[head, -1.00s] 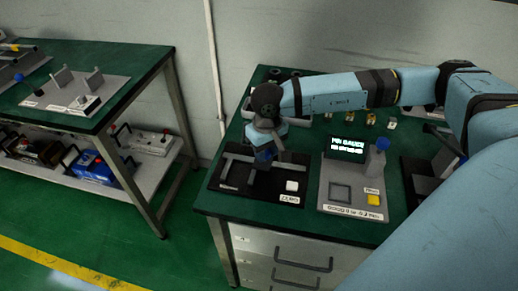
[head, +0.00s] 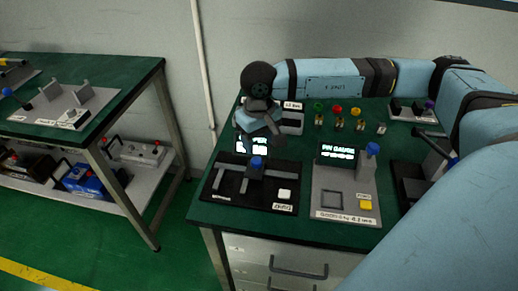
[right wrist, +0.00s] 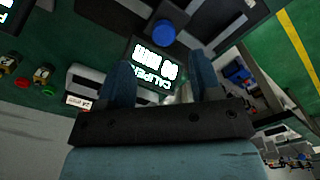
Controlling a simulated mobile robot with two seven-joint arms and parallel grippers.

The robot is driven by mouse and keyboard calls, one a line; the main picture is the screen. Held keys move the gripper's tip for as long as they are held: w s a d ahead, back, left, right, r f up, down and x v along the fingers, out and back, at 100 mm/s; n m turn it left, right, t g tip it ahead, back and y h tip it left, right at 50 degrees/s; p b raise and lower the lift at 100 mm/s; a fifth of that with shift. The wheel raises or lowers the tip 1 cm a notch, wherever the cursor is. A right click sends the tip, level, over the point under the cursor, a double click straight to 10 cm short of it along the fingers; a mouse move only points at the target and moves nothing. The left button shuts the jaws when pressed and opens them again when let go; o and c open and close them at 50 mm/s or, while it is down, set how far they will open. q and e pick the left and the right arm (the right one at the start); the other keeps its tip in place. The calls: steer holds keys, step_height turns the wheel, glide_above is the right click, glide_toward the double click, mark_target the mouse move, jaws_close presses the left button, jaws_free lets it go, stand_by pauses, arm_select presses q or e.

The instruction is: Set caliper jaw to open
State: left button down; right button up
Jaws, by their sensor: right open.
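The caliper is a grey beam (head: 277,173) with jaws on a black base (head: 228,194) at the table's front left. Its slider carries a blue knob (head: 257,163), which also shows in the right wrist view (right wrist: 163,33). The jaw at the left (head: 218,179) and the slider's jaw (head: 253,189) appear apart, with a dark gap between. My right gripper (head: 274,137) is open and empty, just behind and above the knob. In the right wrist view its two fingers (right wrist: 162,78) are spread, with the knob beyond the tips. A lit display (head: 252,145) behind the caliper is partly hidden by the gripper. My left gripper is not in view.
A pin gauge panel (head: 328,180) with a blue-topped post (head: 372,150) and yellow button (head: 365,205) stands right of the caliper. A white button (head: 285,194) is on the caliper base. Coloured plugs (head: 338,112) stand behind. Another bench (head: 130,80) is at left.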

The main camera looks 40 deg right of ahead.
mark_target(260, 161)
step_height(260, 161, up, 7)
steer(key=shift+f, duration=0.2)
stand_by(0.6)
